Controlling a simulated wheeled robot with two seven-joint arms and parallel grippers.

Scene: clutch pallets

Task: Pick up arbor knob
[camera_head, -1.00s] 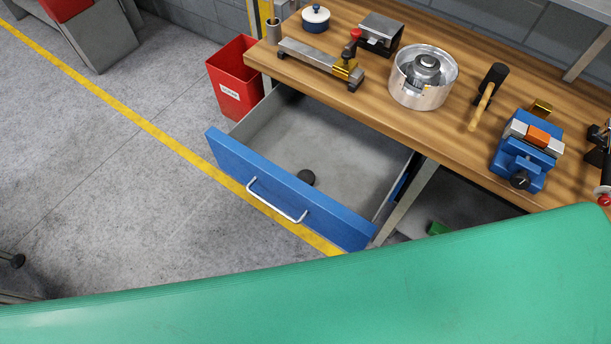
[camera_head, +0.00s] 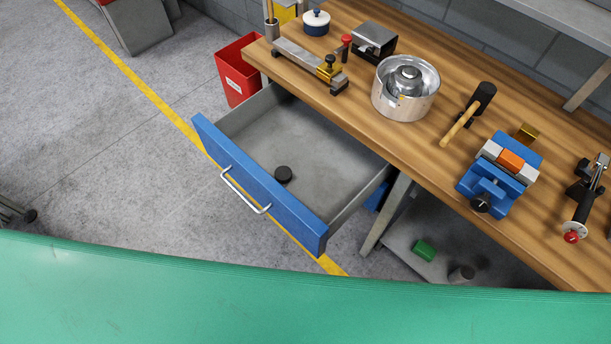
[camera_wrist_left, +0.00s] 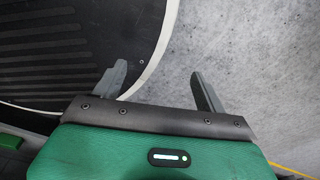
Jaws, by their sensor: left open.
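A small black round piece, which looks like the arbor knob (camera_head: 283,174), lies on the floor of the open drawer (camera_head: 338,221) in the head view. The drawer has a blue front with a pale handle and a grey inside. My left gripper (camera_wrist_left: 159,70) shows only in the left wrist view, with its two fingers apart and nothing between them. It is away from the knob, which does not show in that view. My right gripper is in neither view.
The wooden workbench (camera_head: 423,145) carries a metal pot (camera_head: 406,108), a mallet (camera_head: 462,121), a blue vise (camera_head: 487,183) and other tools. A red bin (camera_head: 236,77) stands beside the drawer. A lower shelf (camera_head: 401,240) holds a green block (camera_head: 424,250). Grey floor lies open at left.

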